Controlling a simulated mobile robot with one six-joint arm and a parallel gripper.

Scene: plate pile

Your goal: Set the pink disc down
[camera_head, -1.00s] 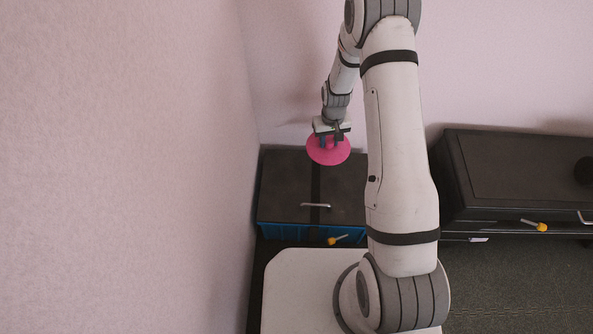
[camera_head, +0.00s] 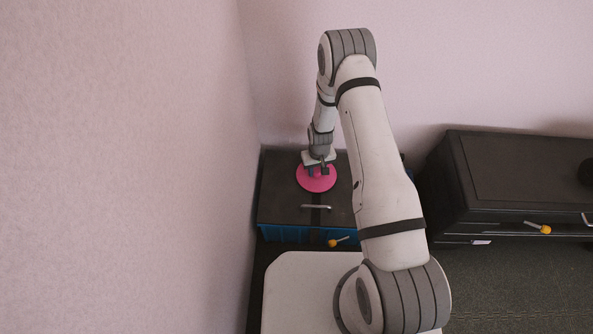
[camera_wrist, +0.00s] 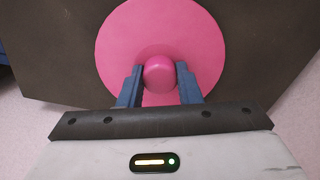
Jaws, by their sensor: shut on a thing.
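The pink disc (camera_head: 317,181) is a flat round plate with a raised round knob in its middle. In the head view it is at or just above the dark top of the black and blue box (camera_head: 284,197); I cannot tell whether it touches. My gripper (camera_head: 318,170) is over the disc, pointing down. In the wrist view the disc (camera_wrist: 120,45) lies flat against the dark surface behind it, and the blue fingers of my gripper (camera_wrist: 160,80) are shut on its knob (camera_wrist: 159,71). The arm hides part of the box's right side.
A metal handle (camera_head: 316,207) lies on the box top, and a yellow-tipped piece (camera_head: 335,242) sticks out at its front. A black cabinet (camera_head: 520,180) stands to the right. Pink walls (camera_head: 120,150) close in the left and the back.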

